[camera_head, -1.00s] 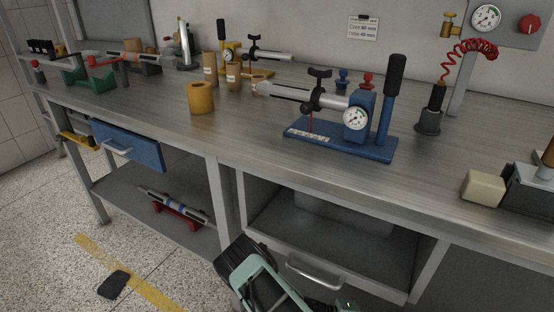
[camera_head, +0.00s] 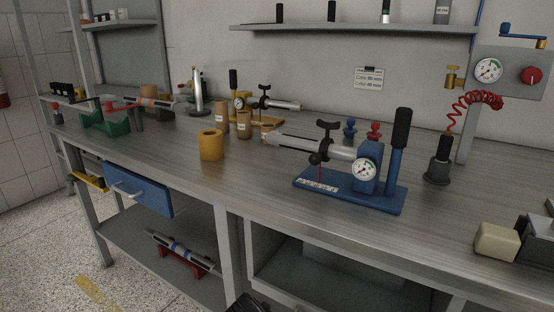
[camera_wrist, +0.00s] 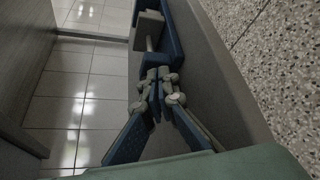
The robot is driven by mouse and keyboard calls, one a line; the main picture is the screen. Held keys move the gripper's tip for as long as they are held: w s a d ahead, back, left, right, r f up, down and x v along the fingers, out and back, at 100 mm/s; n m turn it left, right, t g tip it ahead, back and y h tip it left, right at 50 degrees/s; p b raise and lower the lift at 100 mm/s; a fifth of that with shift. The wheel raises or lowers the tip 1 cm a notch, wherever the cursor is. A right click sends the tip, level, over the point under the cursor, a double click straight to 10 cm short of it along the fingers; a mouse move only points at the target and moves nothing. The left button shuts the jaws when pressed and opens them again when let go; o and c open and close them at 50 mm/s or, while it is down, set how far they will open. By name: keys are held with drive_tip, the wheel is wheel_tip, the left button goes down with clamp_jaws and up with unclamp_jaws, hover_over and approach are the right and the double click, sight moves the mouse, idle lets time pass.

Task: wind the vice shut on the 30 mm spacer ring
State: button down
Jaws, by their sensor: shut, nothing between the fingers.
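My gripper (camera_wrist: 160,78) shows in the wrist view, its fingers together with nothing between them. It is beside a blue part with a pale bar, in front of a grey surface; I cannot tell what that part is. In the head view only a dark bit of my own arm shows at the bottom edge. I cannot pick out the vice for sure; a dark grey block (camera_head: 537,240) is cut off at the right edge. No ring can be told as the 30 mm spacer. A yellow hollow cylinder (camera_head: 211,146) stands on the bench.
The bench (camera_head: 250,185) carries a blue fixture (camera_head: 350,192) with gauge and lever, a yellow fixture (camera_head: 262,120), a green stand (camera_head: 103,124), and a cream block (camera_head: 497,240). A blue drawer (camera_head: 140,188) hangs below.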

drive_tip(key=shift+w+a, duration=0.5)
drive_tip(key=shift+a, duration=0.4)
drive_tip(key=shift+w+a, duration=0.55)
drive_tip(key=shift+a, duration=0.3)
drive_tip(key=shift+w+a, duration=0.5)
drive_tip(key=shift+a, duration=0.4)
drive_tip(key=shift+w+r, duration=0.15)
